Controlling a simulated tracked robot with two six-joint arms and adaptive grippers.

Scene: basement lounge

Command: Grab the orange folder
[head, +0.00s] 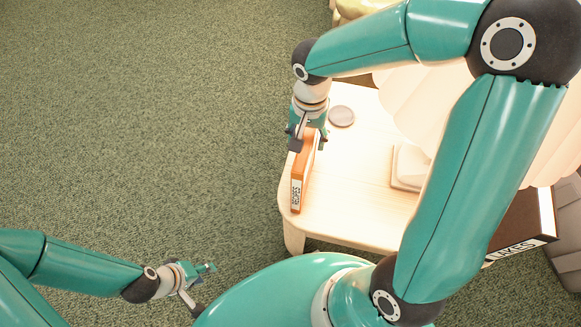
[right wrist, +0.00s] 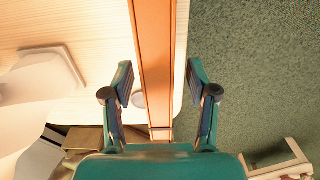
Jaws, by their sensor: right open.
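The orange folder (head: 301,178) stands upright on the pale wooden table (head: 345,225), near its left edge, with a lettered white label on its end. In the right wrist view the folder (right wrist: 155,50) runs up the middle as a long orange strip. My right gripper (head: 307,146) is open over the far part of the folder. In its wrist view the fingers of the right gripper (right wrist: 158,82) are on either side of the folder, with a gap on both sides. My left gripper (head: 207,288) is open and empty over the carpet at the lower left.
A grey round disc (head: 341,116) lies on the table beyond the folder. A pale lamp base (head: 408,166) stands to the right, under a large pale shade (head: 440,105). Green carpet (head: 140,120) is clear on the left.

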